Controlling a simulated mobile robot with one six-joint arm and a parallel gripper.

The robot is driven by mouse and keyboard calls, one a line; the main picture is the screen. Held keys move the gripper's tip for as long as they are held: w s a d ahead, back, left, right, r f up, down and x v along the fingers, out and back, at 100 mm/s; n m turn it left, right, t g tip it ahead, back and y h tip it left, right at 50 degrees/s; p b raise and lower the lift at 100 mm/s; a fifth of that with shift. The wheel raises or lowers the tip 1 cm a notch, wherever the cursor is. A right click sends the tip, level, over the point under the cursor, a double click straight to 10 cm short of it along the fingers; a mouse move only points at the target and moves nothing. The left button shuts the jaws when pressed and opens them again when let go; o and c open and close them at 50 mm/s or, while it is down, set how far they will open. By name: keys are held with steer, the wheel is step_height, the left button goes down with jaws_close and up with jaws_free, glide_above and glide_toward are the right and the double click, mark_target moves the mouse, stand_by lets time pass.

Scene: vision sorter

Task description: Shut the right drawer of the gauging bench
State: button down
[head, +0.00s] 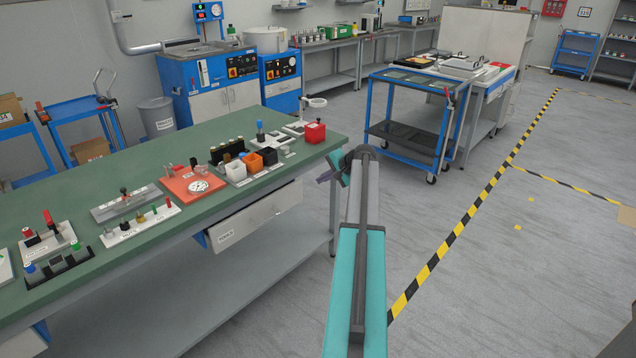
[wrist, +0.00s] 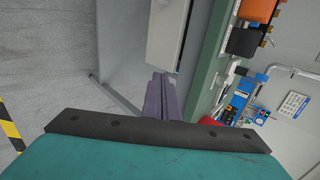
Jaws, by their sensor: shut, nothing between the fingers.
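The gauging bench (head: 100,185) has a green top and runs along the left of the head view. Its right drawer (head: 258,215) has a pale labelled front under the top; it seems to stand out a little from the bench, though its inside is hidden. The drawer front also shows in the wrist view (wrist: 165,38), just beyond my fingers. My gripper (head: 323,177) is shut and empty, off the bench's right end corner. Its purple fingers show in the wrist view (wrist: 160,88), close to the drawer front; I cannot tell whether they touch.
Gauges, fixtures and a red box (head: 315,132) stand on the bench top. A grey lower shelf (head: 215,295) runs beneath. A blue cart (head: 405,135) stands beyond the bench's right end.

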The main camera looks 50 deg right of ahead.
steer(key=c, duration=2.5)
jaws_free()
